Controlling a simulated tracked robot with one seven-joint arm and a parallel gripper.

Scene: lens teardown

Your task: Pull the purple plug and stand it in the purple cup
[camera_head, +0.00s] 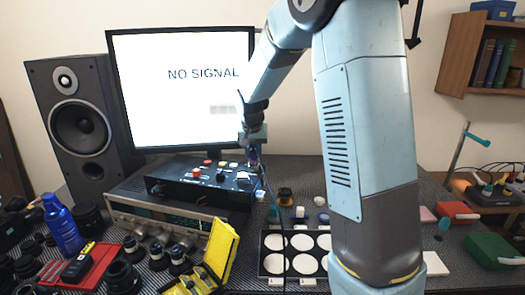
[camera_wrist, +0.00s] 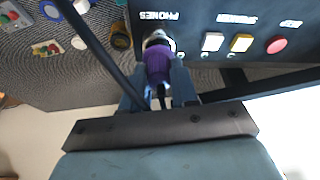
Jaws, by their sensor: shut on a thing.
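The purple plug (camera_wrist: 158,62) is between the fingers of my gripper (camera_wrist: 159,76) in the wrist view, its cable trailing back between them. Its front end meets a silvery ring beside the PHONES label on the black box (camera_wrist: 215,18). I cannot tell how deep it sits. In the head view my gripper (camera_head: 253,150) is at the right part of the black box (camera_head: 185,187), with a bit of the purple plug (camera_head: 253,159) showing below it. I cannot pick out the purple cup for sure; several small round items stand right of the box.
The monitor (camera_head: 180,115) stands behind the box. A dark cable hangs across the mat near the small items.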

